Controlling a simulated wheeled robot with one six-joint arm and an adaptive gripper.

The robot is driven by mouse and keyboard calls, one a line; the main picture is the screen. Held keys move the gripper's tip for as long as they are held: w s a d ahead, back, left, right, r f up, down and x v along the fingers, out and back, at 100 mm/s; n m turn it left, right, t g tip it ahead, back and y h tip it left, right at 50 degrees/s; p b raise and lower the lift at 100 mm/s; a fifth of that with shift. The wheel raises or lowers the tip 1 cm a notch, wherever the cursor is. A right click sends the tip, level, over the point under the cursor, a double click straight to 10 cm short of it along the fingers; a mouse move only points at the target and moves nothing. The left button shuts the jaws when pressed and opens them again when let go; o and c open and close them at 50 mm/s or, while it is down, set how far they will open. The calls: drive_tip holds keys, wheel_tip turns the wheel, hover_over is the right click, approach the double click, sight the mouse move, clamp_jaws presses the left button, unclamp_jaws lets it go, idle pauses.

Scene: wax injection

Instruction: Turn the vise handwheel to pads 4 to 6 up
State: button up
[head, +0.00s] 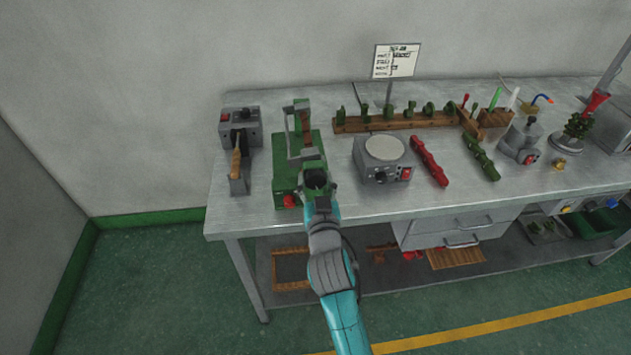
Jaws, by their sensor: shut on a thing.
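The green wax injection machine (283,168) stands on the left part of the metal bench, with a grey frame (291,126) rising from it and a red knob (290,201) at its front. My gripper (313,172) reaches over the machine's front right side. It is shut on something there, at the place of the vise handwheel. The gripper body hides the handwheel and most of the vise, so I cannot make out the pads or which of them face up.
A grey box with a wooden-handled tool (240,128) stands close on the left. A grey hotplate (383,160) with a red button is close on the right. A wooden rack (400,121) runs behind. The bench's front left corner (230,225) is bare.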

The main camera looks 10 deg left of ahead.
drive_tip(key=shift+f+m, duration=0.15)
drive_tip(key=shift+m, duration=0.75)
drive_tip(key=o, duration=1.2)
drive_tip(key=shift+c, duration=0.2)
drive_tip(key=v, duration=1.2)
